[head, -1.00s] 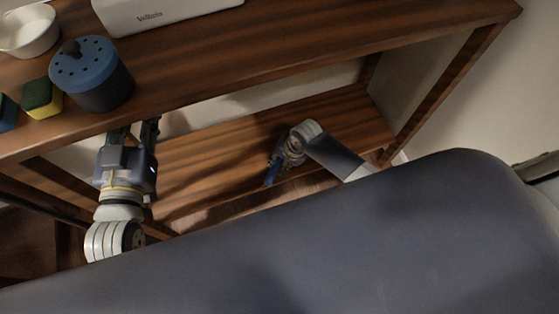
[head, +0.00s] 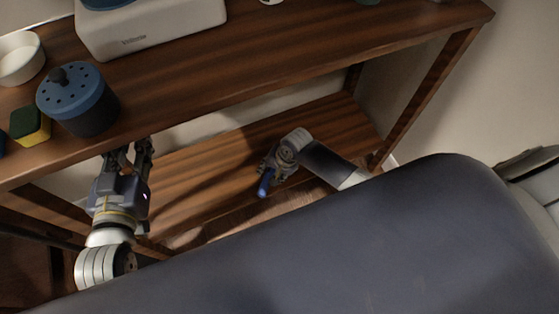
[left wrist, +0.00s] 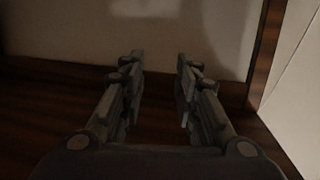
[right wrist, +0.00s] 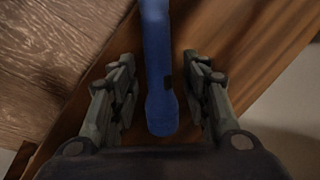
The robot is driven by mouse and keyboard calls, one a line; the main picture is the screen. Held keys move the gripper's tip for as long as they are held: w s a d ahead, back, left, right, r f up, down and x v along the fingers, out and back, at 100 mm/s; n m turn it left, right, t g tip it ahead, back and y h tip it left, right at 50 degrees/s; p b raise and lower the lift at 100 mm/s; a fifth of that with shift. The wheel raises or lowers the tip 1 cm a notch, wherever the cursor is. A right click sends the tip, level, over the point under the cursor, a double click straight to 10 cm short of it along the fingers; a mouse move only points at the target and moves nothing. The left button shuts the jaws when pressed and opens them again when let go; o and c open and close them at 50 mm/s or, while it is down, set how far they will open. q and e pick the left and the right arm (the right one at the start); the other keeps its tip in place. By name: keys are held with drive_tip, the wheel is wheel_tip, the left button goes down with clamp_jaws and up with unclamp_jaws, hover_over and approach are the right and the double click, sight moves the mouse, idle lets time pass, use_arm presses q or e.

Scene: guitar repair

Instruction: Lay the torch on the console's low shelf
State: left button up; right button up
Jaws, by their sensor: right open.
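The blue torch (head: 265,183) is at the console's low shelf (head: 215,165), close to its front edge. In the right wrist view the torch (right wrist: 160,75) runs between my right gripper's fingers, with a visible gap on each side. My right gripper (head: 272,168) is open around it, low over the shelf. Whether the torch's full length rests on the shelf is hard to tell. My left gripper (head: 128,152) is under the console top's front edge. In the left wrist view its fingers (left wrist: 160,70) stand apart with nothing between them.
The console top (head: 240,80) overhangs the shelf. On it are a blue lidded pot (head: 85,105), a sponge (head: 30,125), a white bowl (head: 18,60) and a white device (head: 150,30). A dark padded surface (head: 300,250) fills the front. A console leg (head: 425,100) stands at right.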

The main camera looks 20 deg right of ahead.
sight(270, 174)
drive_tip(key=p+v, duration=0.1)
drive_tip(key=v, duration=0.2)
use_arm(q)
drive_tip(key=s+a+f+g+y+p, duration=0.1)
drive_tip(key=s+a+f+g+p, duration=0.1)
drive_tip(key=s+f+g, duration=0.4)
drive_tip(key=s+a+f+g+y+p, duration=0.1)
drive_tip(key=s+a+f+g, duration=0.3)
drive_tip(key=s, duration=0.7)
wheel_tip(270, 174, down, 3)
drive_tip(key=shift+a+r+n+g+y+p, duration=0.15)
drive_tip(key=shift+n+g+y+p, duration=0.2)
drive_tip(key=shift+g+y, duration=0.45)
use_arm(e)
drive_tip(key=s+d+r+n+h, duration=0.1)
drive_tip(key=s+d+r+n, duration=0.2)
drive_tip(key=s+r+n, duration=0.2)
drive_tip(key=s+d+r+n+t+h, duration=0.1)
drive_tip(key=s+d+r+n, duration=0.2)
drive_tip(key=s+r, duration=0.9)
wheel_tip(270, 174, up, 5)
drive_tip(key=shift+f+n, duration=0.1)
drive_tip(key=shift+n, duration=1)
drive_tip(key=shift+s, duration=0.1)
